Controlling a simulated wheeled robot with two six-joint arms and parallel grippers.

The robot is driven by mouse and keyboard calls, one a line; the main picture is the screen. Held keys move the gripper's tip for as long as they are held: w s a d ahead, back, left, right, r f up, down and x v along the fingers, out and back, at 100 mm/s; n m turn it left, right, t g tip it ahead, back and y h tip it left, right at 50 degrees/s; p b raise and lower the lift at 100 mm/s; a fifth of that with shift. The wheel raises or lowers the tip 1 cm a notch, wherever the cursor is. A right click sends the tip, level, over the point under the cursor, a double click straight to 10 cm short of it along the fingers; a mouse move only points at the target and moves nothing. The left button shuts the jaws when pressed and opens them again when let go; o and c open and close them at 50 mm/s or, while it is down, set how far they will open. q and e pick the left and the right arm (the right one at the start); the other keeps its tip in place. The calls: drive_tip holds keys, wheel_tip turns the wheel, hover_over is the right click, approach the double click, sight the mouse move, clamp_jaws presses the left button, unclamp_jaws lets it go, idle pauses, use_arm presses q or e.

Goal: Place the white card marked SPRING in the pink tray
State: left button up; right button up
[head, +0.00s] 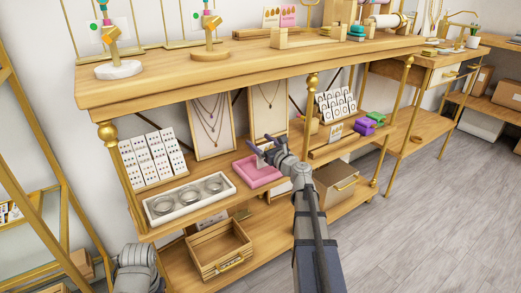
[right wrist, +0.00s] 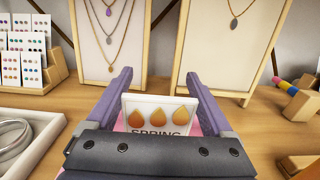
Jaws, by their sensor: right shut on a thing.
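The white card (right wrist: 160,112) marked SPRING, with three orange drop shapes, stands upright between the fingers of my right gripper (right wrist: 158,88) in the right wrist view. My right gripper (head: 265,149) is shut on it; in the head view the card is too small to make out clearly. The pink tray (head: 258,172) lies on the middle shelf, just below and beside the gripper. A little of its pink also shows behind the card in the right wrist view. My left gripper is out of view.
Left of the pink tray is a white tray (head: 150,214) with silver bangles. Necklace boards (head: 211,148) stand behind, with an earring display (head: 126,157) further left. Purple and green boxes (head: 364,126) lie to the right. The upper shelf (head: 170,90) overhangs this one.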

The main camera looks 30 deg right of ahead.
drive_tip(key=shift+f, duration=0.15)
drive_tip(key=shift+f, duration=0.1)
drive_tip(key=shift+f, duration=0.15)
drive_tip(key=o, duration=1.1)
drive_tip(key=shift+c, duration=0.2)
drive_tip(key=shift+r, duration=0.25)
drive_tip(key=s, duration=1.2)
drive_tip(key=shift+d, duration=0.45)
